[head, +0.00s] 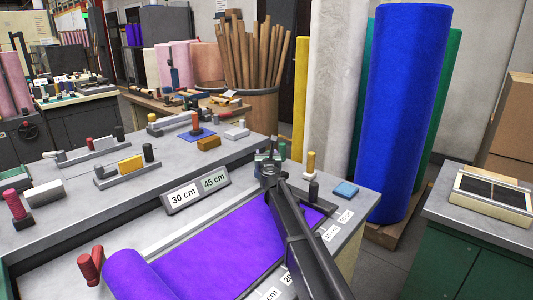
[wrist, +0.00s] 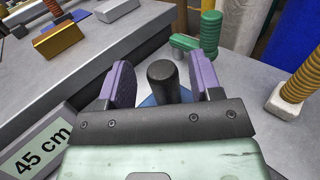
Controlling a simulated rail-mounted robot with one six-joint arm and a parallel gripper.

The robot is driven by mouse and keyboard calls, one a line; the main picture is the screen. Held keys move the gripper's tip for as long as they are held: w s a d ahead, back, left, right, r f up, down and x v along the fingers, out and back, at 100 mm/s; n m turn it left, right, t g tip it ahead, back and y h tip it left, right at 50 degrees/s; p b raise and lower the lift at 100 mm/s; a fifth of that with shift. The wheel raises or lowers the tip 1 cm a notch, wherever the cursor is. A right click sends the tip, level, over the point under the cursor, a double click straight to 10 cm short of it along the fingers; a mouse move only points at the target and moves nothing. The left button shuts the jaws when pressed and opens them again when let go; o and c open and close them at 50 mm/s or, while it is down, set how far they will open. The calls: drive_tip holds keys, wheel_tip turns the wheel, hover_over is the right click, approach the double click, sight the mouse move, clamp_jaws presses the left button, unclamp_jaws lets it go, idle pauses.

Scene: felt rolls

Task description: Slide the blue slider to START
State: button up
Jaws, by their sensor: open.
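In the wrist view, a black cylindrical knob (wrist: 163,76) stands between my two purple fingers, with a patch of blue base (wrist: 150,101) showing beside its foot. This looks like the blue slider; most of its body is hidden by my gripper. My gripper (wrist: 162,68) is open, with a finger on each side of the knob and visible gaps to it. In the head view my gripper (head: 268,162) is at the back edge of the bench, right of the 45 cm sign (head: 214,181), and covers the slider. I see no START label that I can read.
A green handle (wrist: 210,32) stands just behind, and a yellow ribbed post (wrist: 303,75) on a white base stands to the right. Purple felt (head: 215,250) covers the bench front.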

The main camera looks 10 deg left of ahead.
drive_tip(key=w, duration=0.3)
drive_tip(key=shift+w+a, duration=0.15)
drive_tip(key=shift+a, duration=0.1)
clamp_jaws()
